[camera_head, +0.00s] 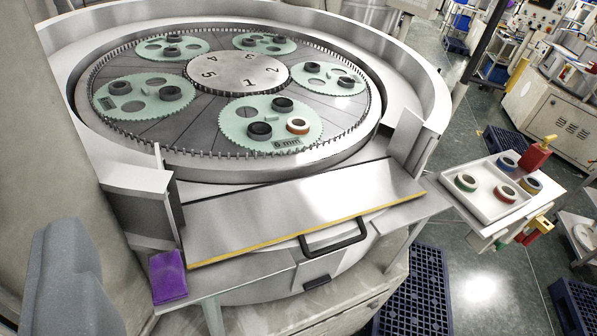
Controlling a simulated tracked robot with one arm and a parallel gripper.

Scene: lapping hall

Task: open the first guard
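A flat metal guard panel (300,208) with a yellow front edge spans the front of the round lapping machine (105,165). It slopes down toward me between a left post (143,205) and a right post (408,138). A black bar handle (335,240) sits at its front edge, right of the middle. Nothing touches the handle. I cannot tell whether this panel is the first guard, as no number shows on it. My gripper's fingertips do not show. A grey rounded piece at the lower left may be part of me.
Green carriers (240,128) holding rings lie on the plate around a numbered hub (235,72). A purple block (168,277) sits by the panel's left corner. A white tray (483,207) with rings and a red bottle (535,155) stand at right. Blue pallets (418,290) lie on the floor.

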